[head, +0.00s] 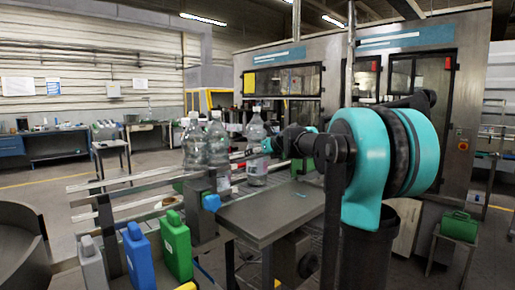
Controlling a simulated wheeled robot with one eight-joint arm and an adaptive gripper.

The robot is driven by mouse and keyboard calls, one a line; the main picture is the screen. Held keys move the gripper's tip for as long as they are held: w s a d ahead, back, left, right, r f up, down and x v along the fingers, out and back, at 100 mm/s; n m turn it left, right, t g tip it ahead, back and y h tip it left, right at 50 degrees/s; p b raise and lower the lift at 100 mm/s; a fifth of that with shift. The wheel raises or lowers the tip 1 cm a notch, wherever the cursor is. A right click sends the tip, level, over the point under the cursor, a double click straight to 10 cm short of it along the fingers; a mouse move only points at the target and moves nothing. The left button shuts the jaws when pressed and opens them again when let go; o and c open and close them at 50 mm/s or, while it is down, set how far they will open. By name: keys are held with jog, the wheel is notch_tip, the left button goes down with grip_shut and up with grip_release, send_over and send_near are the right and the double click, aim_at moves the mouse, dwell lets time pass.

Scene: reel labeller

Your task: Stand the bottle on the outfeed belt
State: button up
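A clear bottle (257,166) with a pale label and white cap is upright in the middle of the head view. My gripper (266,146) is at its upper right side, with the arm reaching in from the right. The fingers are small and partly hidden, so I cannot tell whether they are closed on the bottle or whether its base rests on anything. Several similar clear bottles (217,145) stand upright close together just to its left, by the railed belt (135,183), which runs off to the left.
A flat grey metal plate (262,212) lies in front of the bottle. Green (176,246), blue (138,256) and grey (92,264) jerrycans stand at the front left. A large machine cabinet (275,58) stands behind. A green case (459,226) sits on a stool at right.

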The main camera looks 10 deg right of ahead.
jog(key=shift+f, duration=0.5)
jog(key=o, duration=1.9)
jog(key=v, duration=1.2)
jog(key=shift+s, duration=0.1)
